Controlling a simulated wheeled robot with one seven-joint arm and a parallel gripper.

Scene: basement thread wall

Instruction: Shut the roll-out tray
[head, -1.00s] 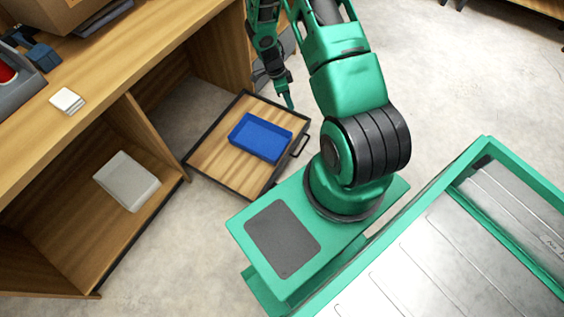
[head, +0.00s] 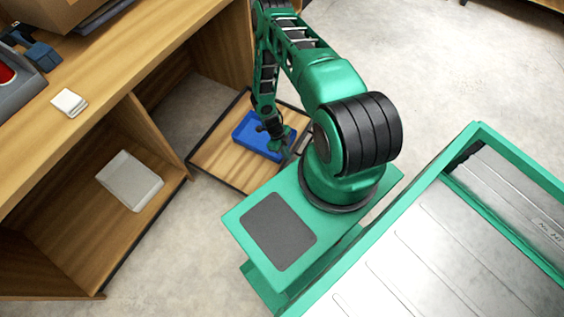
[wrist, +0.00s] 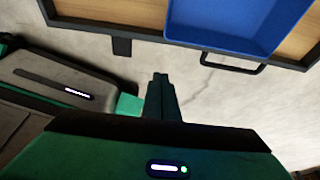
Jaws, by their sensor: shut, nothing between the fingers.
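The roll-out tray (head: 222,160) has a wooden bottom and dark rims, and stands pulled out from under the workbench. A blue bin (head: 248,128) sits on it. In the wrist view, the tray's dark front edge (wrist: 110,33) runs across the top with a black handle (wrist: 232,67) on it, and the blue bin (wrist: 225,25) is behind. My gripper (head: 284,148) is near the tray's handle side in the head view. In the wrist view its fingers (wrist: 160,80) are together and empty, over bare floor, apart from the handle. The arm hides part of the tray's front in the head view.
The wooden workbench (head: 120,60) fills the left, with a white pad (head: 69,102) on top. A grey-white box (head: 130,180) lies on its lower shelf. My base is close to the tray's front. Open concrete floor (head: 450,70) lies to the right.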

